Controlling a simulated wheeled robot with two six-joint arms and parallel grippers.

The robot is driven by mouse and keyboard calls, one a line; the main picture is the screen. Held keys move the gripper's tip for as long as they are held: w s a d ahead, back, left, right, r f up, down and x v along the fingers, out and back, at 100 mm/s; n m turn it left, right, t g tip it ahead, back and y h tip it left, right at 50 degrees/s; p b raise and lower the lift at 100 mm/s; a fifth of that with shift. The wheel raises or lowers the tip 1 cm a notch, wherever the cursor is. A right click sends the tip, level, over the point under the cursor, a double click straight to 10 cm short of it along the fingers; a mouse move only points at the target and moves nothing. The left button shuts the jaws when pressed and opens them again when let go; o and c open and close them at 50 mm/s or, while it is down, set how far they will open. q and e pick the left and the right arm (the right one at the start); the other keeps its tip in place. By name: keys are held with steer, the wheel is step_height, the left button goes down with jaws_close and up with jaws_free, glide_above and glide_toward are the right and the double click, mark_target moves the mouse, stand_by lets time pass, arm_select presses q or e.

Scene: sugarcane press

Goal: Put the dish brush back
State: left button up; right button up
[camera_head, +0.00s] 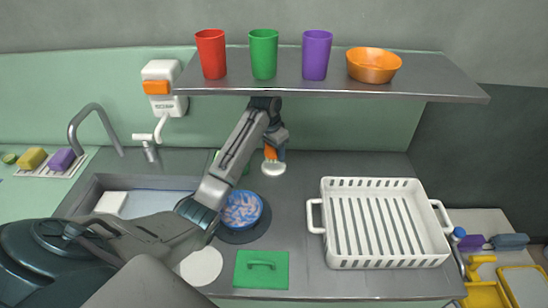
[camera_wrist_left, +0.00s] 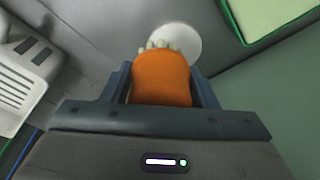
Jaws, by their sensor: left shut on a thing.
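The dish brush (camera_head: 270,153) has an orange body. In the left wrist view the orange body (camera_wrist_left: 161,80) sits between my fingers, with pale bristles (camera_wrist_left: 158,44) showing at its far end. My left gripper (camera_head: 275,150) is shut on it, below the shelf near the back of the counter. A white round dish (camera_head: 273,168) lies just below the brush in the head view. It also shows beyond the bristles in the left wrist view (camera_wrist_left: 180,45). I cannot tell whether the brush touches it. My right gripper is not in view.
The shelf (camera_head: 420,90) above holds red, green and purple cups and an orange bowl (camera_head: 373,65). A white dish rack (camera_head: 388,263) stands to the right. A blue-patterned bowl (camera_head: 242,209) and a green lidded block (camera_head: 262,281) are nearer. The sink (camera_head: 85,195) is left.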

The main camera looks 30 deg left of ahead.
mark_target(275, 165)
arm_select(q)
steer(key=w+a+f, duration=0.1)
steer(key=w+f+p, duration=0.1)
steer(key=shift+w+a+f, duration=0.35)
steer(key=shift+w, duration=0.05)
step_height(275, 165, down, 4)
steer(key=shift+r+p, duration=0.2)
steer(key=shift+p, duration=0.6)
steer(key=shift+w+f, duration=0.1)
steer(key=shift+f, duration=0.15)
steer(key=shift+a+f, duration=0.1)
steer(key=shift+f, duration=0.1)
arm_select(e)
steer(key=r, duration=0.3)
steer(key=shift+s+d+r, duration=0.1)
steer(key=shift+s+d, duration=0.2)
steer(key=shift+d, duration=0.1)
arm_select(q)
steer(key=o, duration=1)
steer(key=shift+f, duration=0.1)
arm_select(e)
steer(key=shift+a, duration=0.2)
